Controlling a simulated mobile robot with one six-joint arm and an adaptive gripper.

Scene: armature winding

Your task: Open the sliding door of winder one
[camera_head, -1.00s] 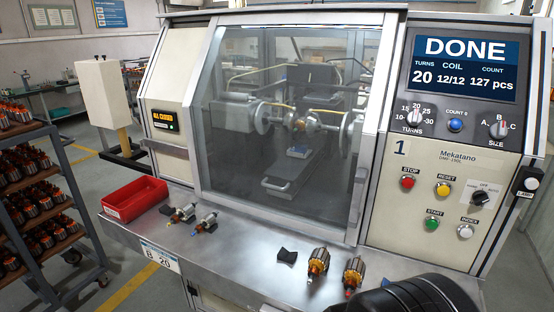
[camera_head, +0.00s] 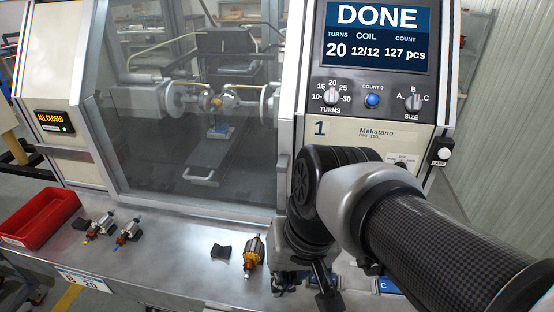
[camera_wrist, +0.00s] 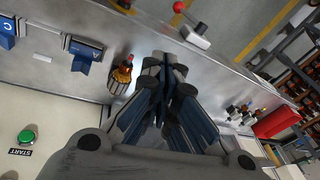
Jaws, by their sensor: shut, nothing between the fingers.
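Winder one, marked "1" and Mekatano, has a clear sliding door (camera_head: 145,150) in a metal frame. The door is shut, and a lit sign (camera_head: 54,122) at its left reads ALL CLOSED. A small upright grip (camera_head: 283,170) shows at the door's right edge. My gripper (camera_wrist: 166,66) is shut and empty in the wrist view, pointing at the steel ledge. In the head view my arm stands in front of the control panel, right of the door, and hides most of the gripper. The gripper is apart from the door.
On the ledge (camera_head: 150,265) are a red bin (camera_head: 40,218), two small silver armatures (camera_head: 128,230), a black block (camera_head: 221,251) and a copper armature (camera_head: 253,252). A green START button (camera_wrist: 26,136) shows in the wrist view. The display (camera_head: 376,35) reads DONE.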

